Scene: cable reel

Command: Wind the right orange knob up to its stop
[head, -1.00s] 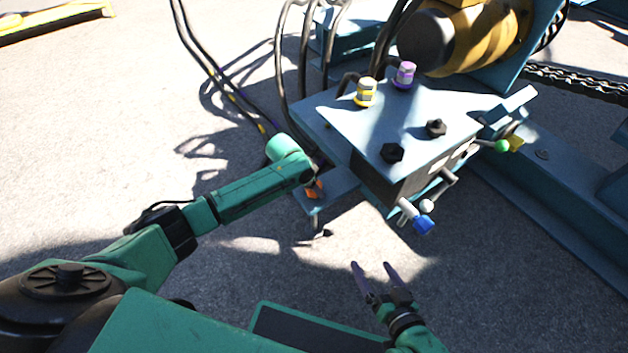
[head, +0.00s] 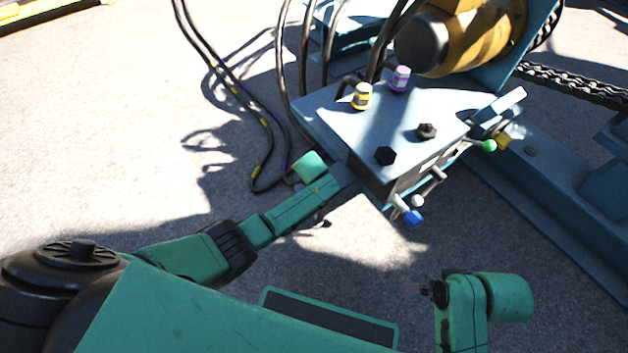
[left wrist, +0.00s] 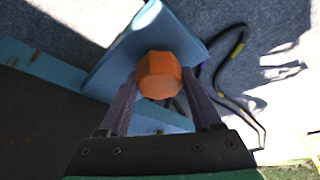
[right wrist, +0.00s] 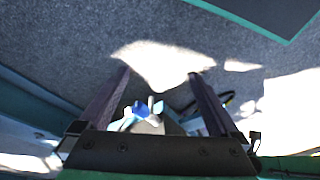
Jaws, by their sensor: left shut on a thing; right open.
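An orange knob (left wrist: 158,76) with flat facets shows in the left wrist view, in front of a blue plate (left wrist: 105,75). My left gripper (left wrist: 160,88) has a finger on each side of the knob and is shut on it. In the head view my left wrist hides the knob and the left fingers, beside the left corner of the blue valve block (head: 335,112). I cannot tell from these frames which orange knob it is. My right gripper (right wrist: 160,75) is open and empty; in the head view it is low, right of centre, partly hidden.
Open pavement lies below the block.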

